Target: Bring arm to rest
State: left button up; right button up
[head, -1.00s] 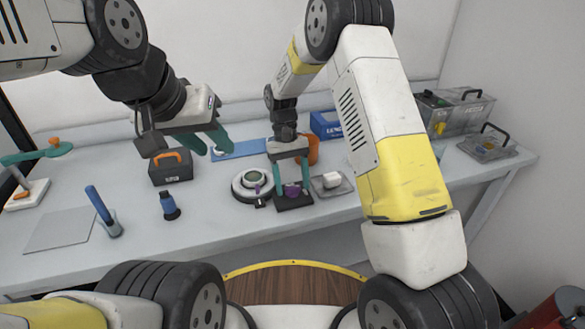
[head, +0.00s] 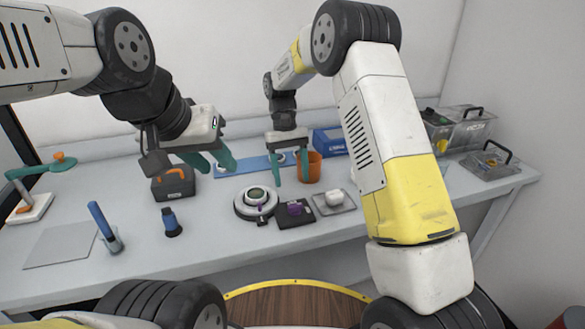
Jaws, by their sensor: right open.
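My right gripper (head: 291,178) hangs over the bench with its two teal fingers spread and nothing between them. It is above and behind a small purple piece (head: 294,208) on a black square pad (head: 295,221), apart from both. My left gripper (head: 217,168) is at the left, above the bench near a dark box with an orange handle (head: 174,185). Its teal fingers stand apart and are empty.
A round instrument (head: 256,203) stands left of the pad, and a tray with a white block (head: 334,198) right of it. An orange cup (head: 308,167) is close behind the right gripper. A blue bottle (head: 172,224) and blue-handled tool (head: 104,228) stand at front left. Clear bins (head: 460,132) stand far right.

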jog(key=s+d+r+m+t+y, duration=0.1)
jog(key=s+d+r+t+y, duration=0.1)
jog(key=s+d+r, duration=0.45)
jog(key=s+d+r+m+t+y, duration=0.1)
jog(key=s+d+r+t, duration=0.2)
jog(key=r, duration=0.7)
jog(key=s+d+r+t, duration=0.1)
jog(key=s+d+t, duration=0.1)
jog(key=s, duration=0.5)
jog(key=s+d+r+m+t, duration=0.1)
jog(key=s+d+t, duration=0.2)
jog(key=s, duration=0.3)
jog(key=shift+s+d+r+y, duration=0.25)
jog(key=shift+s+d+y, duration=0.15)
jog(key=shift+d, duration=0.15)
